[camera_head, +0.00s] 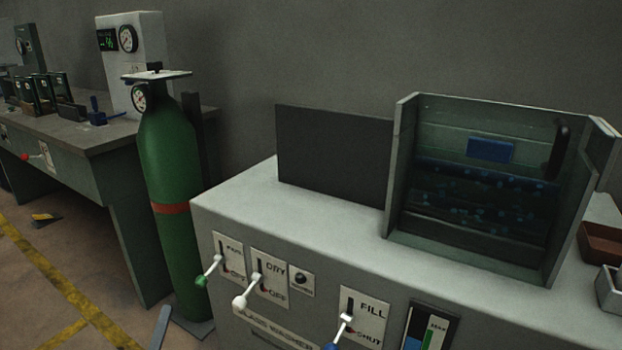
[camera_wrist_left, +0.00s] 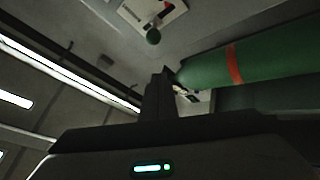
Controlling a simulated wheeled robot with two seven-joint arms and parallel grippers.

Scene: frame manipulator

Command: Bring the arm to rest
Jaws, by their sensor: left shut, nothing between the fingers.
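My left gripper (camera_wrist_left: 166,73) shows in the wrist view as dark fingers closed together, with nothing held between them. In the head view only a slim grey tip (camera_head: 160,328), which looks like this gripper, shows at the bottom edge. It is left of the washer's front panel and in front of the green gas cylinder (camera_head: 171,160). My right gripper is not in view.
The washer cabinet (camera_head: 240,205) carries a glass-fronted tank (camera_head: 485,262) and a dark upright panel (camera_head: 332,160). Levers with green (camera_head: 201,281), white (camera_head: 240,302) and blue knobs stick out of its front. A workbench (camera_head: 125,140) stands at the left.

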